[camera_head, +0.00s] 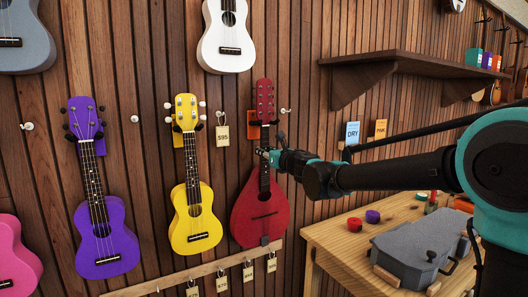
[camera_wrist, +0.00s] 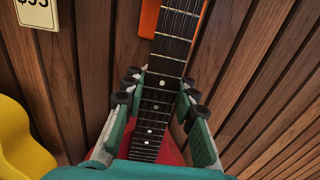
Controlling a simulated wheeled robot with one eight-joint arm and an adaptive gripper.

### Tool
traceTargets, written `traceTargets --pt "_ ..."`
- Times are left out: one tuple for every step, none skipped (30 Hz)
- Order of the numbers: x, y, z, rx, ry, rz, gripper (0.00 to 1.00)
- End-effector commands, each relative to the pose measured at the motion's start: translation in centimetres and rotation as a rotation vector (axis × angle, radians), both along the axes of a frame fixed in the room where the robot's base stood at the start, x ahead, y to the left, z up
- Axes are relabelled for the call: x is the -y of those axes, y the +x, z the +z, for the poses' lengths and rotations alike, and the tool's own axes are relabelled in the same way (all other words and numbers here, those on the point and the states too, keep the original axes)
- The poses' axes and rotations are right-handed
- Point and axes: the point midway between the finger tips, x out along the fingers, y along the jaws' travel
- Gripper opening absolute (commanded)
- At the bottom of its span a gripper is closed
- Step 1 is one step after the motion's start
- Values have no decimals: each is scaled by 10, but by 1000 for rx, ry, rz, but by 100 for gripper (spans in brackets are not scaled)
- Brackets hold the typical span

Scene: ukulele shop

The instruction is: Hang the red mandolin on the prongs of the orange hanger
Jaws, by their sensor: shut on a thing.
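The red mandolin (camera_head: 262,210) is upright against the wooden wall, to the right of the yellow ukulele. My gripper (camera_head: 268,155) is shut on its neck, just above the body. In the wrist view my gripper (camera_wrist: 155,95) has a finger on each side of the dark fretted neck (camera_wrist: 152,120). The orange hanger (camera_head: 254,131) shows behind the neck below the headstock. It also shows in the wrist view (camera_wrist: 149,18), just left of the neck. Its prongs are mostly hidden, so I cannot tell whether the mandolin rests on them.
A yellow ukulele (camera_head: 194,218) and a purple ukulele (camera_head: 104,235) hang to the left. A white ukulele (camera_head: 228,40) hangs above. A wooden rail (camera_head: 190,271) with price tags runs below. A workbench (camera_head: 335,240) with a grey case (camera_head: 420,245) stands at right, under a shelf (camera_head: 400,62).

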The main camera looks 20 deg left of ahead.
Motion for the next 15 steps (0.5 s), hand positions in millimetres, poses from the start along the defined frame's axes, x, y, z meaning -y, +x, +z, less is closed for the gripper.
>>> traceTargets --pt "0 0 0 0 0 0 0" --pt "0 0 0 0 0 0 0" --pt "0 0 0 0 0 0 0" --pt "1 -1 0 0 0 0 0" --pt "1 -1 0 0 0 0 0" --pt "2 -1 0 0 0 0 0" --pt "2 -2 0 0 0 0 0" --pt "2 -2 0 0 0 0 0" --pt "3 -2 0 0 0 0 0" --pt "3 -3 0 0 0 0 0" --pt "4 -3 0 0 0 0 0" --pt "5 -4 0 0 0 0 0" --pt "5 -4 0 0 0 0 0" --pt "5 -5 0 0 0 0 0" --pt "6 -5 0 0 0 0 0"
